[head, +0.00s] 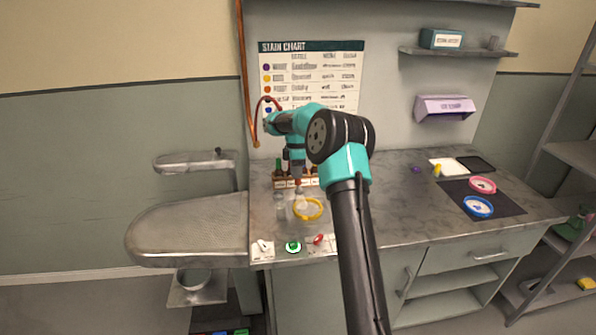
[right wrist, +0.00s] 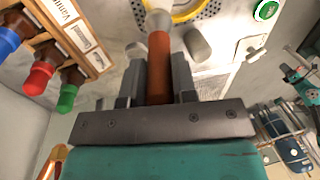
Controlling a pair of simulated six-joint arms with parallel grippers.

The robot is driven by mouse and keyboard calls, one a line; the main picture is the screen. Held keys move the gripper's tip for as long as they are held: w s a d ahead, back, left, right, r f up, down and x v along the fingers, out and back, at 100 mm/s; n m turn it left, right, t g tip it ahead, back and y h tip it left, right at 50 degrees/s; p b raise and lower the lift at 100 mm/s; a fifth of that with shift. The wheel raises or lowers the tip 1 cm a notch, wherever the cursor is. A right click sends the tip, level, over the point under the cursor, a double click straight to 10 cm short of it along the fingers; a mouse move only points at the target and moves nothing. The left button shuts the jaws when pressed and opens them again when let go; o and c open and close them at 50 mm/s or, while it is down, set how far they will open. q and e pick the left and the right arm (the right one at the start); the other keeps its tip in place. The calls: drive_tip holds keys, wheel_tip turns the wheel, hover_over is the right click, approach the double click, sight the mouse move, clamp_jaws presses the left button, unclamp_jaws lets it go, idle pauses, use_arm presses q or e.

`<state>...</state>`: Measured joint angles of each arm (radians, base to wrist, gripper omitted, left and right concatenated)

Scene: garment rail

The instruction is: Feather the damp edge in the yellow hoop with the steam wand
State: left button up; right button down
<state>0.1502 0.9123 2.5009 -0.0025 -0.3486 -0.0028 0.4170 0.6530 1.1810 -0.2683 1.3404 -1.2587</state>
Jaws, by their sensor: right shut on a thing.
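The yellow hoop (head: 317,216) lies on the grey worktop, and its rim shows at the top of the right wrist view (right wrist: 186,14). My right gripper (head: 297,178) is just above and slightly left of the hoop. It is shut on an orange-brown handle (right wrist: 159,66) with a pale end, apparently the steam wand, which points toward the hoop. In the wrist view the pale end overlaps the hoop's edge; I cannot tell whether it touches. The damp edge inside the hoop is too small to make out. My left gripper is not in view.
A rack of dropper bottles with coloured caps (right wrist: 40,76) stands close beside the gripper. A green round item (head: 293,246) lies near the front edge. The middle-right worktop is mostly clear.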

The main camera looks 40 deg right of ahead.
drive_tip(key=shift+a, duration=0.75)
drive_tip(key=shift+s+a, duration=0.75)
drive_tip(key=shift+a, duration=0.2)
drive_tip(key=shift+s, duration=0.1)
drive_tip(key=shift+s+a, duration=0.2)
drive_tip(key=shift+s, duration=0.35)
drive_tip(key=shift+s+a, duration=0.2)
drive_tip(key=shift+s, duration=0.3)
drive_tip(key=shift+s, duration=0.1)
drive_tip(key=shift+s+d, duration=0.2)
drive_tip(key=shift+s, duration=0.35)
drive_tip(key=shift+s+d, duration=0.15)
drive_tip(key=shift+s, duration=0.4)
